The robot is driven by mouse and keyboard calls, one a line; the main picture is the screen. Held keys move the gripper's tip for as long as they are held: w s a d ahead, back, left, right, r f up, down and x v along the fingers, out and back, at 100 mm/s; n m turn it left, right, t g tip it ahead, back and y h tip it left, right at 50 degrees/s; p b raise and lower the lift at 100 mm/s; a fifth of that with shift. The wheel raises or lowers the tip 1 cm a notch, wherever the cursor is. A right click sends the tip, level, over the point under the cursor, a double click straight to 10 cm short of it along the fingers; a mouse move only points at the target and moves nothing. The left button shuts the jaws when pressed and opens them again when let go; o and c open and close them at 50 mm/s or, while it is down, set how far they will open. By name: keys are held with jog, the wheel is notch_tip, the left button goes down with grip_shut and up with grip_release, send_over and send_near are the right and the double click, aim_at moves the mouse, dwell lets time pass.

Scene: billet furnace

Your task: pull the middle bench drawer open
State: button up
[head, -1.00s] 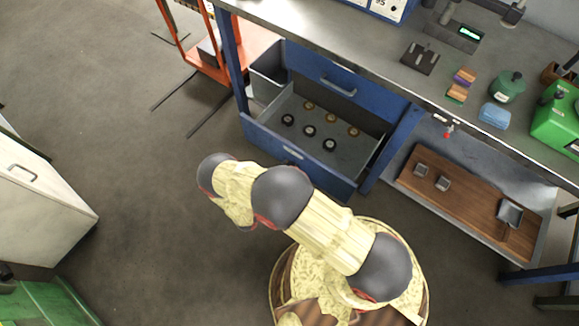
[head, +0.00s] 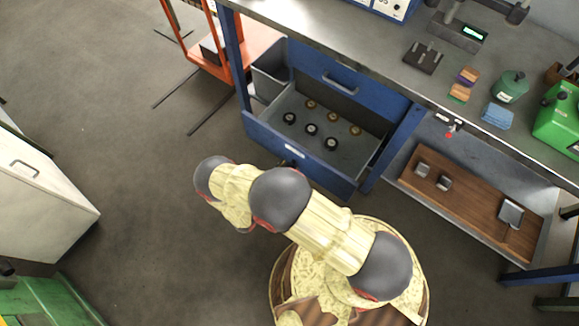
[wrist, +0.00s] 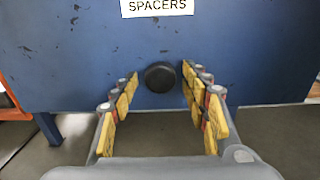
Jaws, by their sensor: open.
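The blue bench drawer (head: 325,175), below the closed upper drawer (head: 372,97), stands well out of the bench in the head view. Several small dark and brass-coloured round pieces lie inside on its grey floor (head: 345,150). In the wrist view its blue front (wrist: 70,60) carries a "SPACERS" label (wrist: 157,7) and a dark round knob (wrist: 160,77). My gripper (wrist: 159,82) is open, its yellow-padded fingers on either side of the knob in the picture. I cannot tell whether the pads touch it. In the head view my arm hides the gripper.
The bench top (head: 385,65) holds a green box (head: 560,125), a green canister (head: 510,88) and small blocks. A wooden board (head: 470,200) lies on the lower shelf at right. An orange frame (head: 205,60) stands left of the bench. Floor between it and the white cabinet (head: 40,200) is clear.

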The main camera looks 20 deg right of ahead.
jog(key=v, duration=1)
jog(key=shift+s+a+f, duration=0.1)
jog(key=shift+s+f, duration=0.05)
